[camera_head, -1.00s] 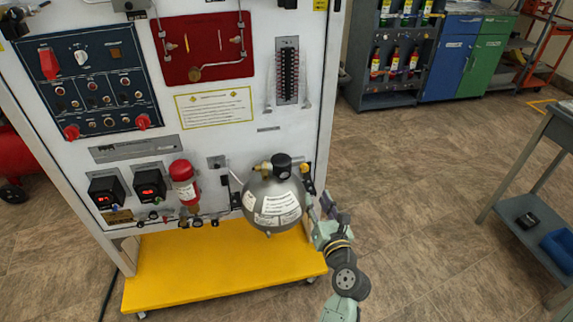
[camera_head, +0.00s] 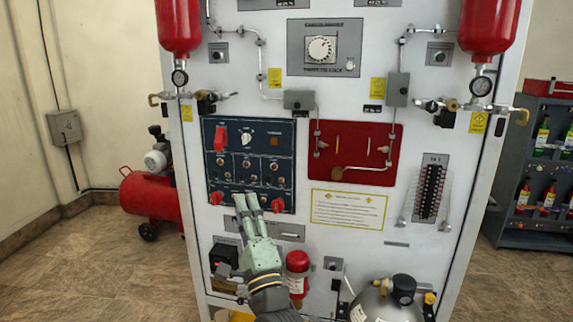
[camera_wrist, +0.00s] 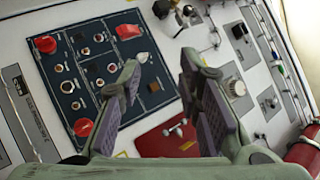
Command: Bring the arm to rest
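My gripper (camera_head: 247,203) is in front of the lower part of the dark blue control panel (camera_head: 284,166) on the white trainer board. My arm reaches up to it from the bottom of the head view. In the wrist view my gripper (camera_wrist: 160,68) has its two padded fingers apart, with nothing between them. The blue panel (camera_wrist: 158,98) with its red knobs shows beyond the fingers. I cannot tell from these frames whether the fingertips touch the panel.
A red plate (camera_head: 360,140) with tubing is right of the blue panel. A grey sphere (camera_head: 385,302) and a red-topped bottle (camera_head: 298,262) are low on the board, near my arm. A red compressor (camera_head: 150,196) stands on the floor at left. Two red cylinders hang high.

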